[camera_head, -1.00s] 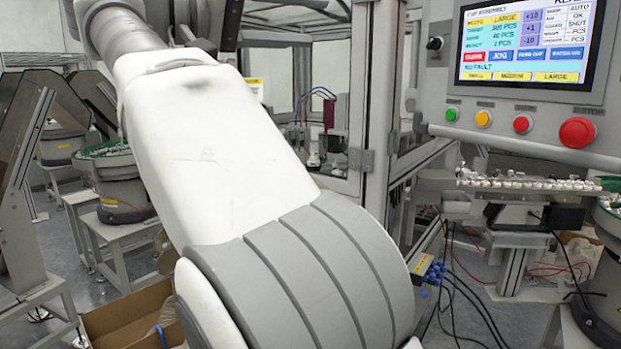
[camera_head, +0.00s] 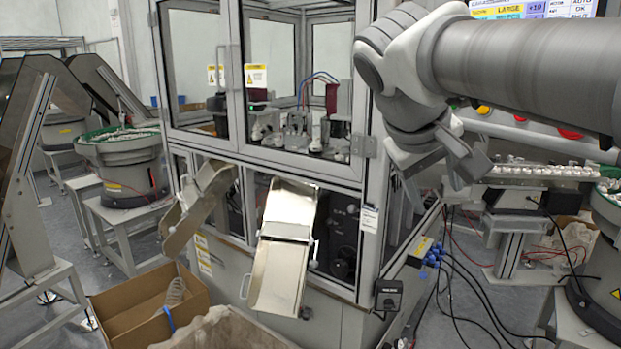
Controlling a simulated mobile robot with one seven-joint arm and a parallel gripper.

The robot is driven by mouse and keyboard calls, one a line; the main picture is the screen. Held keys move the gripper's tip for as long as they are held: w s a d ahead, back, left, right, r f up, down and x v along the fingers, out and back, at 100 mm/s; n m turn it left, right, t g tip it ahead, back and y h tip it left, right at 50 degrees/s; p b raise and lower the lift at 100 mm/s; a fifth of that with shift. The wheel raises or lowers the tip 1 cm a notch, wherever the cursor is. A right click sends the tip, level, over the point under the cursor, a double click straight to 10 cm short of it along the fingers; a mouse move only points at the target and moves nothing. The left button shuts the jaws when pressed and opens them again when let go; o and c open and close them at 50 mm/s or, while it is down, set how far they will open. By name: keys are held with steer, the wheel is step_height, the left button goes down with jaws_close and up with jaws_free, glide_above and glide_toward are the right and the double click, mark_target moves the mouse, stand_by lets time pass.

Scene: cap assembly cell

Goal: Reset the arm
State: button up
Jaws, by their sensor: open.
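My arm (camera_head: 520,70) reaches in from the right edge and bends at a white and grey joint near the upper middle right. My gripper (camera_head: 468,168) is at the lower end of that bend, small and seen at an angle, in front of the machine's right corner post. It is open, and I see nothing held in it. The arm covers part of the control panel.
The glass-walled assembly machine (camera_head: 262,150) fills the middle, with metal chutes (camera_head: 285,245) on its front. An open cardboard box (camera_head: 130,312) stands lower left. Bowl feeders (camera_head: 125,168) stand left and right. A parts track (camera_head: 540,172) lies right of my gripper.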

steer(key=s+a+f+m+y, duration=0.1)
steer(key=s+f+y, duration=0.1)
steer(key=s+f, duration=0.5)
steer(key=s+a+f+m+y+p, duration=0.1)
steer(key=s+a+f+y, duration=0.1)
steer(key=s+f, duration=0.6)
steer(key=shift+a+f+y, duration=0.2)
steer(key=shift+f+y, duration=0.5)
steer(key=shift+f, duration=0.25)
steer(key=shift+s, duration=0.1)
